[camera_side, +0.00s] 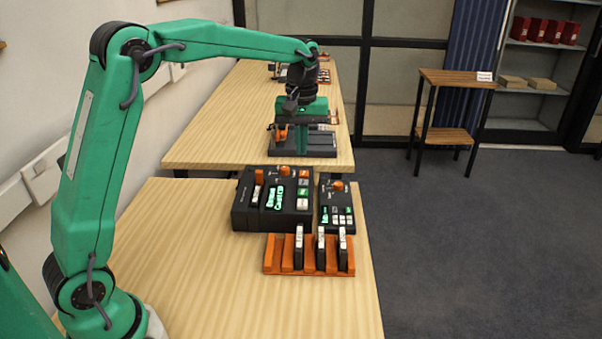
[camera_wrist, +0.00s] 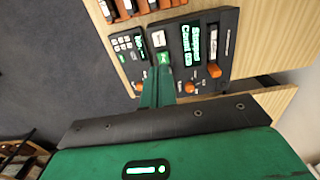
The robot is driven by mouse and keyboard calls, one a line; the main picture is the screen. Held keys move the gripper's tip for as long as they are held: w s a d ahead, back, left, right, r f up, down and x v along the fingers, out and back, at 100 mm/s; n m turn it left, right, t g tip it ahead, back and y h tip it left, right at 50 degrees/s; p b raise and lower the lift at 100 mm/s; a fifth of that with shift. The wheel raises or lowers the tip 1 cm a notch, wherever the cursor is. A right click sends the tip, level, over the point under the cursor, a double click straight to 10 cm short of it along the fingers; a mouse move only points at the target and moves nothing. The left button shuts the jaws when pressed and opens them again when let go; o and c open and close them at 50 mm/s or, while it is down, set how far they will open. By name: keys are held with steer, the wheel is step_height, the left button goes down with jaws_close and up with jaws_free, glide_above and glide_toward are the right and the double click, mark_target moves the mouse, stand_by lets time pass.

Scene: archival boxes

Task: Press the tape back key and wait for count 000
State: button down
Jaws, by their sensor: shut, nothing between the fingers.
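The black tape machine (camera_side: 246,212) sits on the near table, with a lit green display (camera_side: 275,198) and a column of small keys (camera_side: 303,191) at its right. In the wrist view the machine (camera_wrist: 228,40) appears turned around. Its display (camera_wrist: 191,45) reads "Stopped" and "Count"; I cannot read the digits surely. My gripper (camera_wrist: 160,72) is shut and empty, with its tips over the key column, close by a green key (camera_wrist: 164,58). A white key (camera_wrist: 158,38) shows beyond the tips. The fingers hide the other keys, and I cannot tell whether they touch one.
A smaller black keypad unit (camera_side: 338,188) stands right beside the machine. An orange rack (camera_side: 272,258) with several dark cartridges stands in front. Orange knobs (camera_wrist: 214,70) stick up near my fingers. The left part of the near table (camera_side: 180,240) is clear.

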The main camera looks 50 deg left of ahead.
mark_target(301, 202)
steer(key=shift+f, duration=0.15)
step_height(301, 202, down, 14)
steer(key=shift+r, duration=0.1)
stand_by(0.8)
steer(key=shift+s+f, duration=0.1)
steer(key=shift+f, duration=1)
step_height(301, 202, up, 15)
steer(key=shift+w, duration=0.3)
steer(key=shift+s+r, duration=0.1)
stand_by(0.8)
